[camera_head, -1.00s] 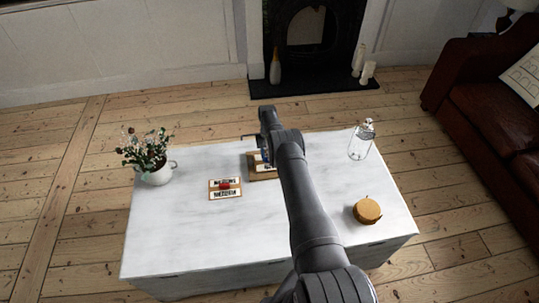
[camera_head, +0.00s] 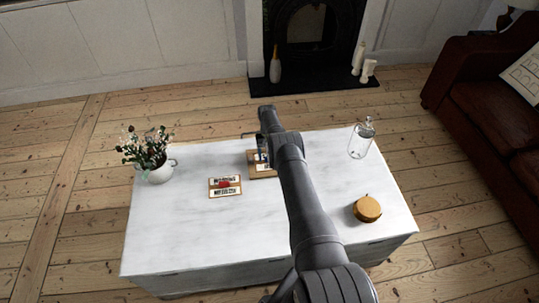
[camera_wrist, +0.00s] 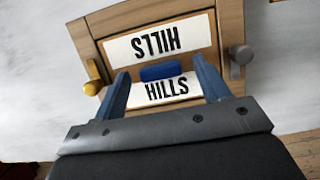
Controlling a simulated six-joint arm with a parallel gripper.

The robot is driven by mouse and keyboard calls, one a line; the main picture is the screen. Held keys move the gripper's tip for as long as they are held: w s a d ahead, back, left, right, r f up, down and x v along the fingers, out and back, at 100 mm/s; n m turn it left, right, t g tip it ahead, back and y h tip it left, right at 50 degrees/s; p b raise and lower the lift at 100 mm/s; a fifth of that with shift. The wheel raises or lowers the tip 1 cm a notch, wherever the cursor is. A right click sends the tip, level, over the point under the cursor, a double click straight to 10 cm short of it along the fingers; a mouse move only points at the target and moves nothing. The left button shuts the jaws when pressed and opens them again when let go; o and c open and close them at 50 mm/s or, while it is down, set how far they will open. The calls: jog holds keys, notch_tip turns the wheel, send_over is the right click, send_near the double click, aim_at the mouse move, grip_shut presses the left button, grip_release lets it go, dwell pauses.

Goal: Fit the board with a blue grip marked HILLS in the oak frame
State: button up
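The oak frame (camera_wrist: 231,30) lies on the white table and also shows in the head view (camera_head: 262,175), partly hidden by my arm. The white board marked HILLS (camera_wrist: 160,42) lies inside the frame's border, with the word once each way up. Its blue grip (camera_wrist: 160,72) is at the middle. I cannot tell whether the board sits fully down. My gripper (camera_wrist: 162,69) is over the board, with its fingers spread wide on either side of the blue grip and gaps between. In the head view my gripper (camera_head: 262,150) is mostly hidden.
A yellow knob (camera_wrist: 94,70) and a grey knob (camera_wrist: 241,56) are at the frame's sides. A second board with a red grip (camera_head: 225,187) lies left of the frame. A plant pot (camera_head: 158,172), a glass lantern (camera_head: 361,140) and a round tan container (camera_head: 367,208) stand farther out.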

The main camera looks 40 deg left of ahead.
jog(key=shift+r, duration=0.1)
jog(key=shift+r, duration=3.4)
jog(key=shift+f, duration=3.45)
